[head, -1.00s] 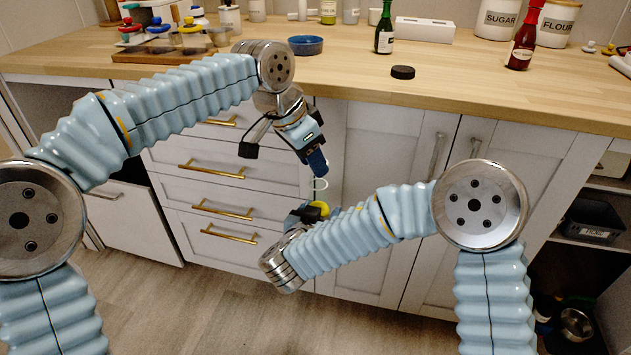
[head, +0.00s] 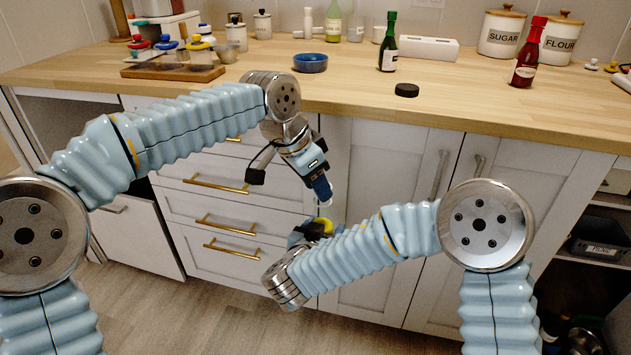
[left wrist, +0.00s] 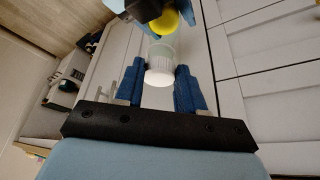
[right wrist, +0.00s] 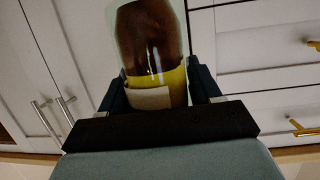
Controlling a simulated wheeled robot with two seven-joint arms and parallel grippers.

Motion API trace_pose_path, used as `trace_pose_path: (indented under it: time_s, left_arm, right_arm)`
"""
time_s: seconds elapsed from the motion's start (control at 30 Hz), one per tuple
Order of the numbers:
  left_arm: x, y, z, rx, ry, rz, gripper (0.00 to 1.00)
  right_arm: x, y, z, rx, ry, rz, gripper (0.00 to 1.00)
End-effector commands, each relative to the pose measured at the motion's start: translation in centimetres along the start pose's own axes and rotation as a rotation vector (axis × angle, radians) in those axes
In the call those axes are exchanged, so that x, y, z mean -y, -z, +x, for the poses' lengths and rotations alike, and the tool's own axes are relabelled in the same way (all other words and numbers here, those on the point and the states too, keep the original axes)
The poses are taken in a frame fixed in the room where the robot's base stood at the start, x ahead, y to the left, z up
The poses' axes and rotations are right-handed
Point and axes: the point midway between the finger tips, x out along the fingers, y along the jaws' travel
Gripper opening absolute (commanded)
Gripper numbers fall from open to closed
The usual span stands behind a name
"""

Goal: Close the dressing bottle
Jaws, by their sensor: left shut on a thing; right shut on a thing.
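The dressing bottle shows as a glassy body with yellow and dark brown contents in the right wrist view (right wrist: 152,35), with a pale label low on it. My right gripper (right wrist: 155,92) is shut around it. In the head view its yellow part (head: 323,226) shows beside my right gripper (head: 312,230). A white ribbed cap (left wrist: 159,74) sits between the blue fingers of my left gripper (left wrist: 160,90), shut on it. In the left wrist view the bottle's clear neck (left wrist: 163,48) lines up with the cap. I cannot tell whether they touch or are threaded.
Both grippers are in front of the white cabinet doors, below the wooden counter (head: 450,112). On the counter are a black round lid (head: 406,90), a green bottle (head: 388,45), a red bottle (head: 526,55) and a blue bowl (head: 310,63). Gold drawer handles (head: 216,186) are close behind.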

Motion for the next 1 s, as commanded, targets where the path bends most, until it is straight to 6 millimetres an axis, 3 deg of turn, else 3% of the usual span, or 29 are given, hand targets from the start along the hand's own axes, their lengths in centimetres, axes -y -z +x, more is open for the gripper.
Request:
trace_pose_path:
  time_s: [0.8,1.0]
  left_arm:
    - [0.1,-0.4,1.1,0.001,-0.002,0.005,0.11]
    - [0.7,-0.3,1.2,0.003,-0.105,0.243,0.11]
  right_arm:
    - [0.0,0.1,0.0,-0.002,0.000,0.001,0.00]
    - [0.0,0.1,0.0,-0.002,0.000,0.001,0.00]
